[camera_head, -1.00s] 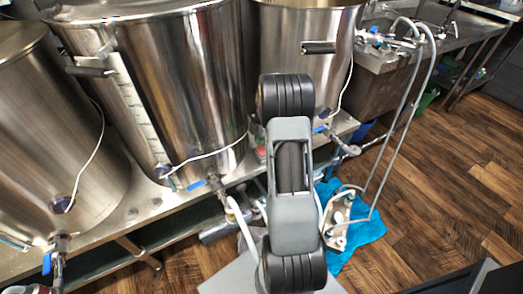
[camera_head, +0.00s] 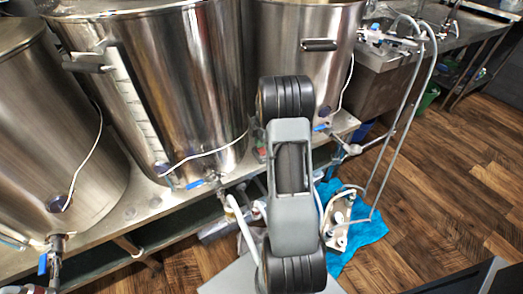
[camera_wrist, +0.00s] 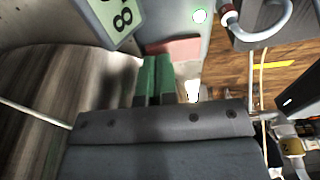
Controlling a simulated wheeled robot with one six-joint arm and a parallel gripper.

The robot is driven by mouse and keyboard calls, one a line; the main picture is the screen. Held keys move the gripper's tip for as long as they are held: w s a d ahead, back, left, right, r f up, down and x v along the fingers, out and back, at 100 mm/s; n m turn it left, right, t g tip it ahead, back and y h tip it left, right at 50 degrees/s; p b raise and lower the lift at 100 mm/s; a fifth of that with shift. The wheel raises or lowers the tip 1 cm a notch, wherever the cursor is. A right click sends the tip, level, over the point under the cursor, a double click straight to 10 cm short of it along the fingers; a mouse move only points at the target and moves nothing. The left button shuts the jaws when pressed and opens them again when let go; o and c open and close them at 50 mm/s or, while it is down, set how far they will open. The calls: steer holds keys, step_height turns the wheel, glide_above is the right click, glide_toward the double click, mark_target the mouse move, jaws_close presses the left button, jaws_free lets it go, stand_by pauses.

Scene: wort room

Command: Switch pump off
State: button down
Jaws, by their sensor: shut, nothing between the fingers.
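My gripper (camera_wrist: 154,80) shows in the wrist view as two green-tipped fingers side by side, shut with nothing between them. Just beyond the fingertips is a pale reddish block (camera_wrist: 176,46) on a grey surface; I cannot tell whether they touch it. A small round green-white light or button (camera_wrist: 199,16) is above and right of the fingertips. I cannot tell for sure which part is the pump switch. In the head view my arm hides the gripper. A grey pump-like body (camera_head: 214,232) shows partly under the steel bench, left of my arm.
Large steel kettles (camera_head: 165,90) with blue-handled valves stand on the bench (camera_head: 130,212). Metal fittings (camera_head: 338,218) and hoses lie on a blue cloth (camera_head: 366,230) on the floor. Open wooden floor (camera_head: 450,170) is at right.

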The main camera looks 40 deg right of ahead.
steer(key=shift+f, duration=0.25)
steer(key=shift+r+p, duration=2)
steer(key=shift+r, duration=1.1)
